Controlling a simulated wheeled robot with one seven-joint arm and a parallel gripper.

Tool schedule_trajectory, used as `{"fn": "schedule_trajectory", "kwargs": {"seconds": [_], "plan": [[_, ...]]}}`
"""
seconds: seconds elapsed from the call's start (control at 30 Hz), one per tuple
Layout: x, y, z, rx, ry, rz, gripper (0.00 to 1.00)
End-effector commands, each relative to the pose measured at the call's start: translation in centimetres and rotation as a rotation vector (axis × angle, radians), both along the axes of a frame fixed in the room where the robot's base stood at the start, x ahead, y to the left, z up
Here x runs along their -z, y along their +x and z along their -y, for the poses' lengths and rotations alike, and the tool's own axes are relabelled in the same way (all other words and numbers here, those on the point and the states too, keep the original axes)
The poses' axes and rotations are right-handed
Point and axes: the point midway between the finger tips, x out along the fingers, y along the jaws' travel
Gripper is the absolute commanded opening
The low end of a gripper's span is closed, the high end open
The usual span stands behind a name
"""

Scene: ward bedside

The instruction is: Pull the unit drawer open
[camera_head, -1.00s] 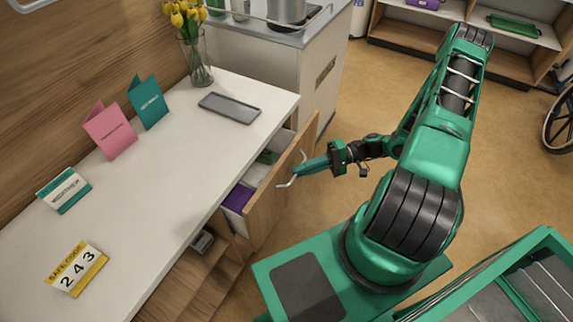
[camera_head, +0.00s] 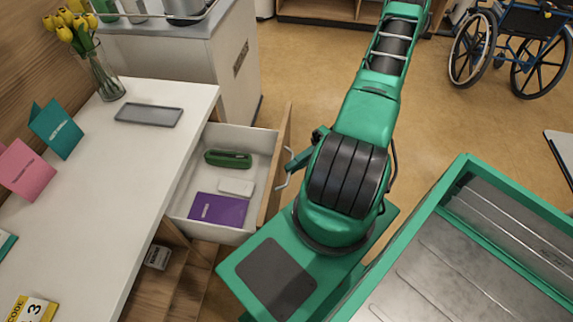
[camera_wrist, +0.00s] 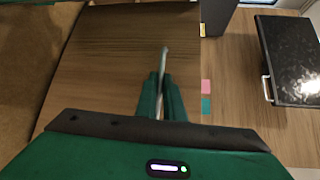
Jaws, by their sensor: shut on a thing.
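The unit drawer (camera_head: 245,138) stands well out from the bedside unit, with its white inside showing. In it lie a green case (camera_head: 228,159), a small white box (camera_head: 236,187) and a purple book (camera_head: 218,210). Its wooden front (camera_head: 282,150) faces my arm and fills much of the wrist view (camera_wrist: 110,65). My gripper (camera_head: 290,166) is at the outer side of this front. In the wrist view my green fingers (camera_wrist: 160,90) are closed on the pale metal drawer handle (camera_wrist: 164,55). My arm hides part of the gripper in the head view.
The white unit top (camera_head: 100,190) holds a grey tray (camera_head: 148,115), a vase of yellow tulips (camera_head: 105,75) and standing cards. A small grey device (camera_head: 157,257) sits on a lower shelf. A wheelchair (camera_head: 520,45) stands far right. Floor beyond the drawer is clear.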

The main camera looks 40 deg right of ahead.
Motion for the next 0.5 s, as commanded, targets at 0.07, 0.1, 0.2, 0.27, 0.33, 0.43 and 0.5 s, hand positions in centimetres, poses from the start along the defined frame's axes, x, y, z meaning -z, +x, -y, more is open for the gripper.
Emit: {"fn": "schedule_trajectory", "kwargs": {"seconds": [0.07, 0.1, 0.2, 0.27, 0.33, 0.43, 0.5], "plan": [[0.23, -0.11, 0.02, -0.001, -0.004, -0.007, 0.00], [0.23, -0.11, 0.03, -0.001, -0.004, -0.007, 0.00], [0.24, -0.10, 0.02, 0.000, -0.004, -0.007, 0.00], [0.24, -0.09, 0.02, 0.000, -0.004, -0.007, 0.00], [0.24, -0.07, 0.00, -0.001, -0.004, -0.007, 0.00], [0.20, -0.02, -0.03, -0.001, -0.004, -0.005, 0.27], [0.17, -0.01, -0.04, -0.001, -0.003, -0.004, 0.27]]}}
